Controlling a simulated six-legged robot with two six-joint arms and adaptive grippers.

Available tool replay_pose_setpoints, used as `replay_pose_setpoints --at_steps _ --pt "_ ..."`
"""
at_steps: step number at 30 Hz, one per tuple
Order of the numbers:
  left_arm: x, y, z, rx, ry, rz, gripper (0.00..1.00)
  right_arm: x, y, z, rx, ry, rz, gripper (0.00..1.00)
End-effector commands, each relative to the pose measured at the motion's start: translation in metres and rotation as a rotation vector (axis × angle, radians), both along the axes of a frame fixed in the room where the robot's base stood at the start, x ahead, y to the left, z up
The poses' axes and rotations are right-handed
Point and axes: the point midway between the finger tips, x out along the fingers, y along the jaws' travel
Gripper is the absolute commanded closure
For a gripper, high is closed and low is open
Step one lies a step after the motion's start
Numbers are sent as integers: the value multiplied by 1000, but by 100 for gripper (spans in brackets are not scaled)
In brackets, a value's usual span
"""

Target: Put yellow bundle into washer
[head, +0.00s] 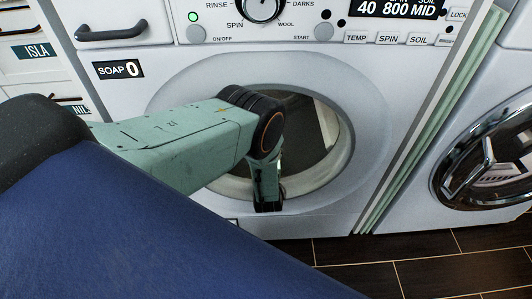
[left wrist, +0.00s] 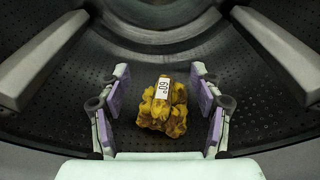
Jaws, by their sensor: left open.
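The yellow bundle (left wrist: 163,112), with a white tag marked 60°, lies on the perforated drum floor (left wrist: 262,112) in the left wrist view. My left gripper (left wrist: 160,88) is open. Its purple-padded fingers stand on either side of the bundle, with gaps showing between them and it. In the head view my left arm reaches across to the round opening of the white washer (head: 375,75). The arm hides part of the opening, and neither the left fingers nor the bundle can be made out there. My right gripper is in neither view.
The drum has raised paddles at left (left wrist: 42,62) and right (left wrist: 280,52). A second machine with a chrome-ringed round door (head: 485,165) stands at right. A soap drawer (head: 118,70) is at upper left. The dark tiled floor (head: 430,275) shows clear at lower right.

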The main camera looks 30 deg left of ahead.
Motion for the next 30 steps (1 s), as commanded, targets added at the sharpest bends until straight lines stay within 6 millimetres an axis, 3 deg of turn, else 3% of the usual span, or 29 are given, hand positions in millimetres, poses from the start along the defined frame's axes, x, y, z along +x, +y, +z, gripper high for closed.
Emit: replay_pose_setpoints --at_steps 18,30 --pt "-83 -55 17 0 2 -4 35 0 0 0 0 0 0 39" --pt "-97 -62 21 1 1 0 35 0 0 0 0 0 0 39"
